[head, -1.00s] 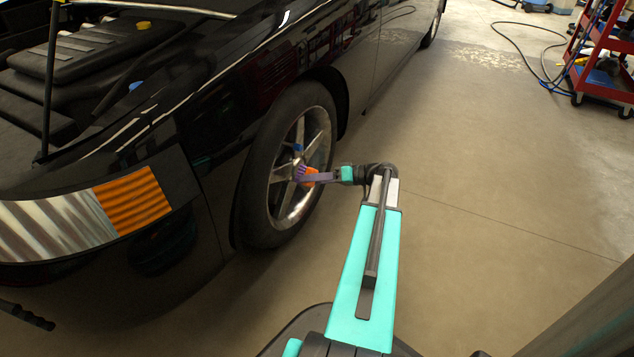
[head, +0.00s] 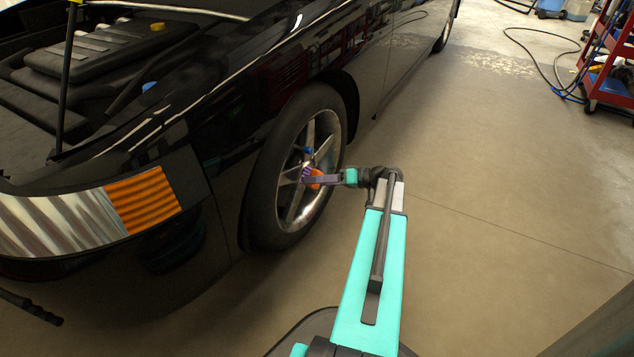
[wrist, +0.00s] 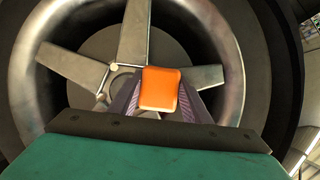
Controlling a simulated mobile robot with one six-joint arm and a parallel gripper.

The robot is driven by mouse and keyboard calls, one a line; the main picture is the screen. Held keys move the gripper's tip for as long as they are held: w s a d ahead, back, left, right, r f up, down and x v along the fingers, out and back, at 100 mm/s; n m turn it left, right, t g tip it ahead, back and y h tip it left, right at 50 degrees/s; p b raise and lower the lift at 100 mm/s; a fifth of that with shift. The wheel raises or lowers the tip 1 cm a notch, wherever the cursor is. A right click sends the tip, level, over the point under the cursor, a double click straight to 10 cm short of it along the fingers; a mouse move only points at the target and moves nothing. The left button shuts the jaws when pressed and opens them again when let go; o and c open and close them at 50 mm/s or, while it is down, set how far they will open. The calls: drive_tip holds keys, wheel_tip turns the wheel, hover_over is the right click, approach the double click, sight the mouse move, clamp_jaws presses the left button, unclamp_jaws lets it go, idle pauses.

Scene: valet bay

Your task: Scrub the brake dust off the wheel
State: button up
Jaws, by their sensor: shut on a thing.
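The wheel (head: 293,170) is on the front of the black car in the head view, with a black tyre and silver spokes. In the wrist view the wheel (wrist: 134,38) fills most of the picture, with a brownish-grey area behind the spokes. My gripper (head: 312,180) reaches in from the right at the wheel's middle. It is shut on an orange block-like tool (wrist: 160,89), seen between the purple fingers in the wrist view. The tool's far side is hidden, so I cannot tell whether it touches the wheel. A small blue part (head: 308,151) shows just above the gripper.
The black car (head: 250,80) stands on the left with its bonnet raised and an orange indicator (head: 143,200) at the front corner. A red trolley (head: 612,75) and a dark hose (head: 545,60) are at the far right. The floor (head: 490,190) right of my arm is clear.

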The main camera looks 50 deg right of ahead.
drive_tip(key=shift+w+a, duration=0.2)
drive_tip(key=shift+w, duration=0.65)
idle(0.6)
drive_tip(key=shift+a, duration=0.1)
drive_tip(key=shift+s+a+r, duration=0.25)
drive_tip(key=shift+a+r, duration=0.2)
drive_tip(key=shift+a, duration=0.35)
drive_tip(key=shift+s+a+r, duration=0.25)
drive_tip(key=shift+a+r, duration=0.2)
drive_tip(key=shift+a, duration=0.3)
drive_tip(key=shift+s+a+r+p, duration=0.15)
drive_tip(key=shift+a+r, duration=0.15)
drive_tip(key=shift+a, duration=0.3)
drive_tip(key=shift+s+a+r+p, duration=0.15)
drive_tip(key=shift+a+r, duration=0.15)
drive_tip(key=shift+a, duration=0.3)
drive_tip(key=shift+a+r+p, duration=0.15)
drive_tip(key=shift+a+r, duration=0.15)
drive_tip(key=shift+a, duration=0.3)
drive_tip(key=shift+d, duration=0.1)
drive_tip(key=shift+w+d+f+b, duration=0.3)
drive_tip(key=shift+d+f, duration=0.15)
drive_tip(key=shift+d, duration=0.4)
drive_tip(key=shift+w+d+f+b, duration=0.2)
drive_tip(key=shift+d+f, duration=0.25)
drive_tip(key=shift+d, duration=0.35)
